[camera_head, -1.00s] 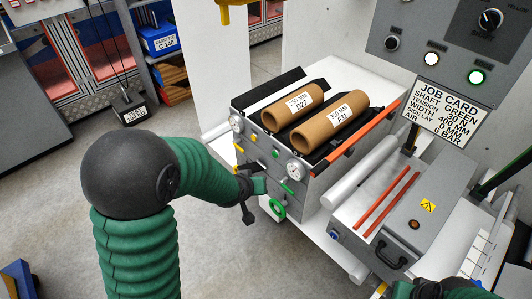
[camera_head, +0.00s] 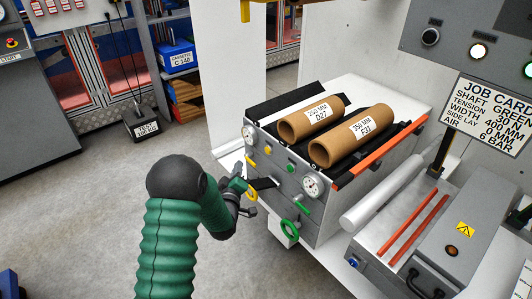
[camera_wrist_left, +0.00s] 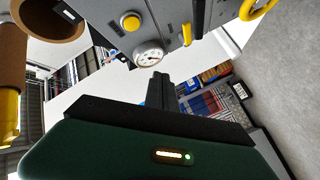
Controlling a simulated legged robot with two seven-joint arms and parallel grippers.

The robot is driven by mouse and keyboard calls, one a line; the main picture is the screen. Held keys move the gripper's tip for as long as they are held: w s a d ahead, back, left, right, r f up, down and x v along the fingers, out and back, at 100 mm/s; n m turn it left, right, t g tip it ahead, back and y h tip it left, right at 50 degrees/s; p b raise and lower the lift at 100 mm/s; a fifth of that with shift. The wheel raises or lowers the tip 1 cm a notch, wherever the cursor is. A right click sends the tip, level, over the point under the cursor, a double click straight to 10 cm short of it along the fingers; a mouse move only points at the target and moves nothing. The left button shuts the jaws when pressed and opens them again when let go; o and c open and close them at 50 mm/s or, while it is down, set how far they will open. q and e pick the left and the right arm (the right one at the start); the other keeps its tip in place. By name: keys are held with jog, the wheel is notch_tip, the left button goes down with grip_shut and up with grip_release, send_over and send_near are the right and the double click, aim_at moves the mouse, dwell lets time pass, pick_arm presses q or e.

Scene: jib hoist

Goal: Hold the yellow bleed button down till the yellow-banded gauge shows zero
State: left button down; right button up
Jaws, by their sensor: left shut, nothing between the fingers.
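The yellow bleed button (camera_head: 267,150) is on the grey front panel (camera_head: 325,222), below the cardboard cores; it also shows in the left wrist view (camera_wrist_left: 131,21). A round white gauge (camera_head: 251,130) sits up-left of it and shows in the wrist view (camera_wrist_left: 149,54); its needle reading is too small to tell. A yellow lever (camera_head: 250,160) and a yellow ring handle (camera_head: 251,196) are lower on the panel. My left gripper (camera_head: 264,184) is shut and empty, in front of the panel below the button, apparently apart from it. My right gripper is out of view.
A second gauge (camera_head: 312,187), a green button (camera_head: 291,167) and a green handwheel (camera_head: 290,230) are to the right on the panel. Two cardboard cores (camera_head: 350,137) lie on top. A grey box (camera_head: 440,235) stands at right. The floor at left is open.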

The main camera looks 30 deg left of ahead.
pick_arm(q)
jog(key=w+d+b, duration=0.1)
jog(key=w+d, duration=0.2)
jog(key=w, duration=0.5)
jog(key=shift+d, duration=0.35)
dwell(1.6)
jog(key=shift+w+d+r, duration=0.15)
jog(key=shift+w, duration=0.2)
jog(key=shift+w+d+b, duration=0.25)
jog(key=shift+w+b, duration=0.1)
jog(key=shift+w, duration=0.1)
dwell(1.9)
jog(key=shift+s, duration=0.1)
jog(key=shift+s+a, duration=0.35)
jog(key=shift+s, duration=0.35)
jog(key=shift+s+a, duration=0.35)
jog(key=shift+s, duration=0.45)
jog(key=shift+s+a, duration=0.3)
jog(key=shift+s, duration=0.45)
jog(key=shift+s+a, duration=0.35)
jog(key=shift+s, duration=0.45)
